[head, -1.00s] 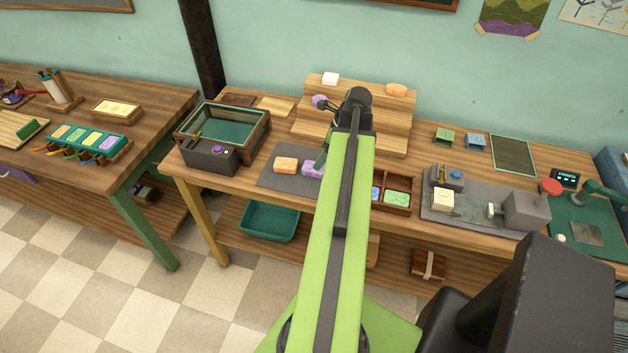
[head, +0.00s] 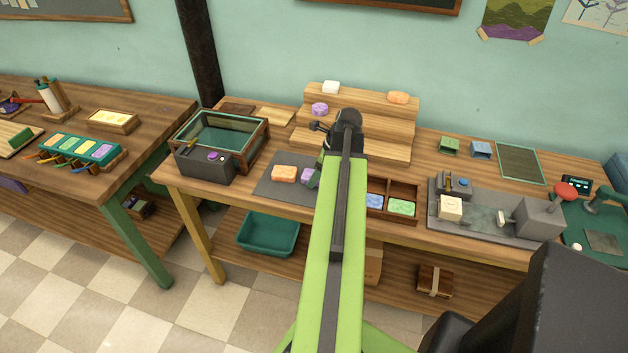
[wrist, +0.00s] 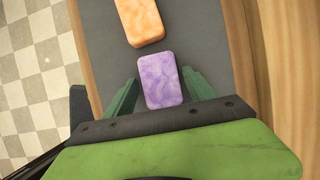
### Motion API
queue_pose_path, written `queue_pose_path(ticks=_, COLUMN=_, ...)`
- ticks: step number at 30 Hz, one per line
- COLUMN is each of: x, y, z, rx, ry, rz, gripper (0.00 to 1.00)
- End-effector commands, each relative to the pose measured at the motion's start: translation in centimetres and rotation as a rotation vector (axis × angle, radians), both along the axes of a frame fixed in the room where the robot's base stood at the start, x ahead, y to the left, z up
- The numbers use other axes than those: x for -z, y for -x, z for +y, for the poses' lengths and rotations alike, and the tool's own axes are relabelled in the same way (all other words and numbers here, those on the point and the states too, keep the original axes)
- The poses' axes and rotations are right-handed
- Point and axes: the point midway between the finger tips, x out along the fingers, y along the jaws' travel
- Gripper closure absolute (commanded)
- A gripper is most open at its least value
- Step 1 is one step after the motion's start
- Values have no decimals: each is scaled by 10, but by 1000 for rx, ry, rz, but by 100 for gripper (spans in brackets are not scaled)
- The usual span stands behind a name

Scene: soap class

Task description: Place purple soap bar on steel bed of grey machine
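The purple soap bar (wrist: 163,82) lies on a dark grey mat (wrist: 90,22). In the wrist view it sits between the two green fingers of my gripper (wrist: 162,92), which are apart with a gap on each side of the bar. In the head view the purple bar (head: 309,177) is partly hidden by my arm. An orange soap bar (head: 284,173) lies just left of it on the mat.
A wooden tray (head: 387,216) with blue and green bars stands between the mat and the machine. A stepped wooden stand (head: 375,125) with several soaps, one of them purple (head: 320,109), is behind. A glass-topped box (head: 222,145) stands left of the mat.

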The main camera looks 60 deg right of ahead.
Motion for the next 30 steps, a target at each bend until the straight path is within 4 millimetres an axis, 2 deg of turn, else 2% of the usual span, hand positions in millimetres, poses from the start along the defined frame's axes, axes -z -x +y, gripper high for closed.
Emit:
queue_pose_path(ticks=2, x=0, y=0, z=0, rx=0, ry=0, rz=0, gripper=48)
queue_pose_path(ticks=14, x=0, y=0, z=0, rx=0, ry=0, rz=0, gripper=100)
queue_pose_path(ticks=23, x=-7, y=0, z=0, rx=0, ry=0, rz=0, gripper=100)
queue_pose_path(ticks=30, x=-40, y=0, z=0, rx=0, ry=0, rz=0, gripper=100)
